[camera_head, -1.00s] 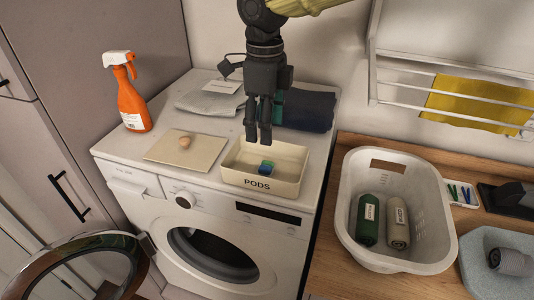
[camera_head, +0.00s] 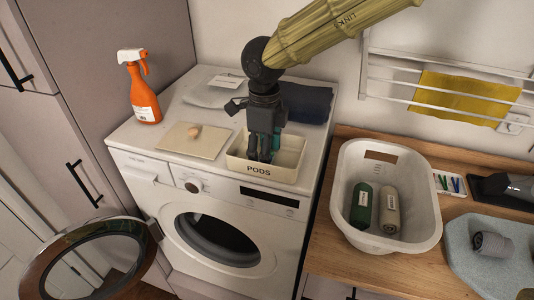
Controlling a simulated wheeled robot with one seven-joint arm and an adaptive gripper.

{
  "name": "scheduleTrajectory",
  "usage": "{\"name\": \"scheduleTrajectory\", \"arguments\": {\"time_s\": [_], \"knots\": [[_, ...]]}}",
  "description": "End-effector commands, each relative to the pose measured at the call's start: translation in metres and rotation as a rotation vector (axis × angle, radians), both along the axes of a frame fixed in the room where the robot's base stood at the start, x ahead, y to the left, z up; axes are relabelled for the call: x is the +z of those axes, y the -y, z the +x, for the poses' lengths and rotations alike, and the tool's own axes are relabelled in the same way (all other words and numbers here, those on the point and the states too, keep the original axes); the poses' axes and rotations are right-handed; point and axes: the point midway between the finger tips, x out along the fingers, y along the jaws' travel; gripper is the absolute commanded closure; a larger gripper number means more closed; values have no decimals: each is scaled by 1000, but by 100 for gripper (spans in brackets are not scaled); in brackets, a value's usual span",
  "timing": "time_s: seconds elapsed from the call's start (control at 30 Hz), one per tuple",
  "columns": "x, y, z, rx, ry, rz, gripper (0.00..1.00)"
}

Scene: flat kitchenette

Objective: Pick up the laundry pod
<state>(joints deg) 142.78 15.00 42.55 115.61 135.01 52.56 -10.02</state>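The laundry pod (camera_head: 265,156), a small blue-green thing, is in the cream box marked PODS (camera_head: 259,170) on top of the washing machine. It is mostly hidden by my gripper. My gripper (camera_head: 263,154) points straight down, with its fingers inside the box at the pod. Blue-green shows between and beside the dark fingers. I cannot tell whether the fingers are closed on the pod or only around it.
A beige board (camera_head: 194,140) with a small tan object lies left of the box. An orange spray bottle (camera_head: 144,100) stands further left. Dark folded cloth (camera_head: 309,103) lies behind. A white basket (camera_head: 424,205) with two rolled items stands on the wooden counter to the right.

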Motion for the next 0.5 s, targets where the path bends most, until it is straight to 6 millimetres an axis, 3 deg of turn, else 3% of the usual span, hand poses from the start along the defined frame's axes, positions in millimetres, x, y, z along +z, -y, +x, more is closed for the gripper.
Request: {"name": "scheduleTrajectory", "arguments": {"time_s": [0.17, 0.37, 0.5], "knots": [[0, 0, 0, 0, 0, 1, 42], [0, 0, 0, 0, 0, 1, 74], [0, 0, 0, 0, 0, 1, 74]]}}
